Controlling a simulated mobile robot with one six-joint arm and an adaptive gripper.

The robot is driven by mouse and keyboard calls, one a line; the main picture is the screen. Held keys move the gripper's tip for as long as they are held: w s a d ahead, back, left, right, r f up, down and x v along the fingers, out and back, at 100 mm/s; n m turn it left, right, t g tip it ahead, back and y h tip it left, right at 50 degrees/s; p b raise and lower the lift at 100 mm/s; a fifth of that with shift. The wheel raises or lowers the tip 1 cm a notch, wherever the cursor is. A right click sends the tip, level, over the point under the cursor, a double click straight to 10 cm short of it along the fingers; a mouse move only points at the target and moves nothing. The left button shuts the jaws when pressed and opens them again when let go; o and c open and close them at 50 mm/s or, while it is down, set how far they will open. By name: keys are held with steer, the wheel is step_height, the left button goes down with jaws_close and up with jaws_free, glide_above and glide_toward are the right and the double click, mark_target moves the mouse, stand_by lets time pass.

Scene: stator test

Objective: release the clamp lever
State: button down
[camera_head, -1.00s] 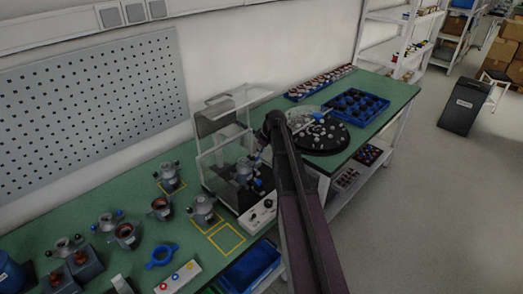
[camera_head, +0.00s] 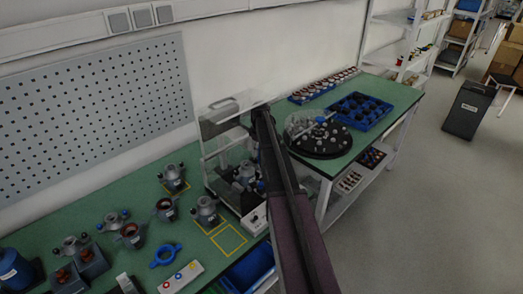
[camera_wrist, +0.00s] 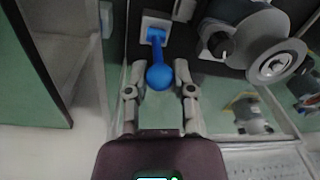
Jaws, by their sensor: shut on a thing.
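The clamp lever (camera_wrist: 157,45) is a blue arm ending in a round blue ball knob, rising from a pale square mount in the wrist view. My gripper (camera_wrist: 160,70) has one finger on each side of the knob and is shut on it. A grey metal stator part (camera_wrist: 262,45) with a round flange sits to the right of the lever. In the head view my arm reaches over the clear-walled test box (camera_head: 222,120) on the green bench, and hides my gripper and much of the box's right side.
A control box (camera_head: 253,219) stands at the front of the test box. A round black turntable (camera_head: 322,147) and a blue tray (camera_head: 360,109) are to its right. A yellow-outlined square (camera_head: 229,240) is empty.

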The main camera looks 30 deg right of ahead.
steer(key=shift+w, duration=0.15)
steer(key=c, duration=0.8)
jaws_free()
steer(key=shift+o, duration=0.3)
